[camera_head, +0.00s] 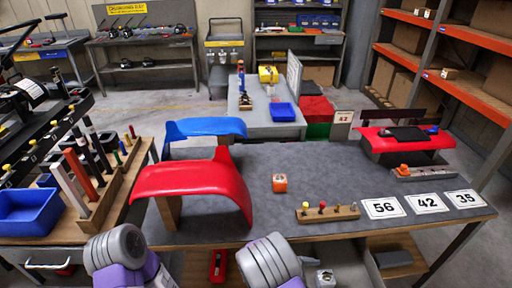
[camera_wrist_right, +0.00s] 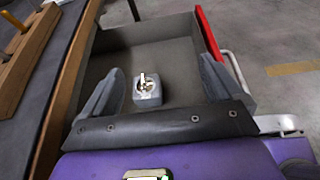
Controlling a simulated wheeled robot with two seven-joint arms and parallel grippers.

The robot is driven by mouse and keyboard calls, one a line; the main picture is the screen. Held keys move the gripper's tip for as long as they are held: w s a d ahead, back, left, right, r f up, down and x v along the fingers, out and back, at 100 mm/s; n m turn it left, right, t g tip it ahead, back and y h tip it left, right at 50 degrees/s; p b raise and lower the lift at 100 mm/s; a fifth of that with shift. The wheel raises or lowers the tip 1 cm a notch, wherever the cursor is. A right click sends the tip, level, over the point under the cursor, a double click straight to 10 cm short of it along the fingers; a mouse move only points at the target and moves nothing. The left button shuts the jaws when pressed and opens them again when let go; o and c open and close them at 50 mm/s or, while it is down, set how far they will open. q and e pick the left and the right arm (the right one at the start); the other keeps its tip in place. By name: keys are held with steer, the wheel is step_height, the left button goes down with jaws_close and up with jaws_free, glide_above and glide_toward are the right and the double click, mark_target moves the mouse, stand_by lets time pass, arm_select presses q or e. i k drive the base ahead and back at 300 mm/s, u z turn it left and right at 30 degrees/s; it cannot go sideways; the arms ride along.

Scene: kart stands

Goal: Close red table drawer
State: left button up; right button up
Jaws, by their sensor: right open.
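The table drawer (camera_wrist_right: 150,42) stands open in the right wrist view, with a grey inside and a red front panel (camera_wrist_right: 207,40) at the right. A pale handle (camera_wrist_right: 236,76) is on the outer side of that panel. My right gripper (camera_wrist_right: 160,70) is open over the drawer, its right finger close to the red panel. Contact cannot be told. In the head view the block (camera_head: 325,277) shows at the bottom, and the red front is not visible. My left gripper is out of view.
A wooden bench with a blue bin (camera_head: 28,212) stands at left. Bare floor (camera_wrist_right: 285,30) lies beyond the drawer front.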

mark_target(351, 261)
steer(key=k, duration=0.85)
